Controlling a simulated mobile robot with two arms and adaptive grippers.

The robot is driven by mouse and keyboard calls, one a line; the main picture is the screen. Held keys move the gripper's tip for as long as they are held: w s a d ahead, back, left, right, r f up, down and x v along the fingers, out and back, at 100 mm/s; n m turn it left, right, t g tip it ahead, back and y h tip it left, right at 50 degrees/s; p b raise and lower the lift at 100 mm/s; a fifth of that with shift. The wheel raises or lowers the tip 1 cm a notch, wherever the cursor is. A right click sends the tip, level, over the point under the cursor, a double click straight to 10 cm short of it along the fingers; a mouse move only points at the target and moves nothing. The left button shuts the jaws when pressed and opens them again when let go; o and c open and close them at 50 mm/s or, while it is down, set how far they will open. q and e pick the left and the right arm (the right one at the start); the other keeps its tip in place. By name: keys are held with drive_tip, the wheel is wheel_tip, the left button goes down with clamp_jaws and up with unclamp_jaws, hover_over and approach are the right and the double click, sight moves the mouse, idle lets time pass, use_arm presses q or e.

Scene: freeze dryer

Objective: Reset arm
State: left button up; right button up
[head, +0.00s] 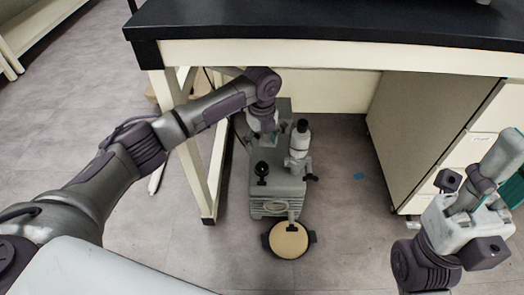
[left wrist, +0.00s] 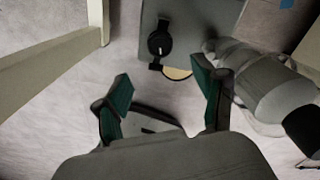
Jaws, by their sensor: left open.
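My left arm comes in from the left and reaches under the bench. Its gripper (head: 266,138) is above the grey vacuum pump (head: 270,190), partly hidden by its own wrist. In the left wrist view the gripper's teal-padded fingers (left wrist: 162,75) stand wide apart with nothing between them. The pump's black knob (left wrist: 159,42) lies beyond the fingertips, and the grey-white cylinder (left wrist: 270,85) is just right of the right finger. My right gripper (head: 506,180) is at the right edge, partly cut off, so its finger opening is unclear.
The black-topped bench (head: 330,22) hangs over the pump. A cream bench leg (head: 196,165) stands close left of the pump, and a drawer cabinet (head: 425,120) stands right. A round yellow-topped pan (head: 288,241) lies in front. Floor between pump and cabinet is mostly clear.

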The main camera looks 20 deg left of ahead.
use_arm(q)
drive_tip(key=shift+r, duration=0.35)
